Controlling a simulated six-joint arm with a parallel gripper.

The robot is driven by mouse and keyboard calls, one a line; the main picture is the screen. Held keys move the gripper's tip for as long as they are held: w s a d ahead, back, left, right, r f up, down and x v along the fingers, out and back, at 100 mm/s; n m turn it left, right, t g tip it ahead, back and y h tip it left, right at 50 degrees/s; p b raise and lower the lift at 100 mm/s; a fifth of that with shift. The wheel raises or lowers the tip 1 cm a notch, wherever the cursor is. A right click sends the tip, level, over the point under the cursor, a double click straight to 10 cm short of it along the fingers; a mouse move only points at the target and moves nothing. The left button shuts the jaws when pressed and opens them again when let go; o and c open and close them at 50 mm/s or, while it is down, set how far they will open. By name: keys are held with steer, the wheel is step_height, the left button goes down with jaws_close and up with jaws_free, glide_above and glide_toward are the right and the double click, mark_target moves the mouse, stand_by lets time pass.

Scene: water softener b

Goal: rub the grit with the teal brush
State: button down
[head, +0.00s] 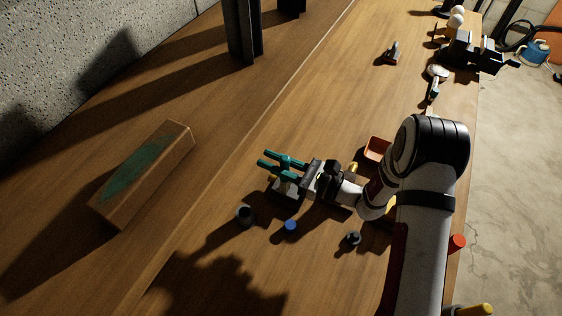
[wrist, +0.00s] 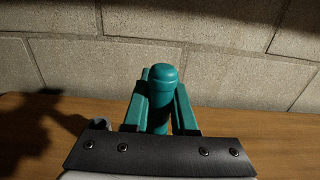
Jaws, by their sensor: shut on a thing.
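My gripper (head: 267,159) has teal fingers and is shut on the teal brush (wrist: 161,92). In the wrist view the brush's rounded handle end stands up between the two fingers. In the head view a teal part of the brush (head: 286,160) shows between the fingers, above the bench; its bristles cannot be made out clearly. A wooden block (head: 168,172) lies left of my gripper, apart from it. A rough dark green patch (head: 138,172) covers part of its top; it may be the grit, but I cannot tell for sure.
A dark grey cup (head: 244,214), a blue-topped piece (head: 290,225) and a small dark piece (head: 353,238) stand near my gripper. An orange-red tray (head: 377,148) is behind my wrist. A dark post (head: 243,30) rises at the back. Bare bench lies between gripper and block.

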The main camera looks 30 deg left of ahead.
steer(key=shift+d+r, duration=0.65)
steer(key=shift+r, duration=0.7)
steer(key=shift+d+r, duration=0.65)
steer(key=shift+r, duration=0.7)
steer(key=shift+d+r, duration=0.65)
steer(key=shift+r, duration=0.7)
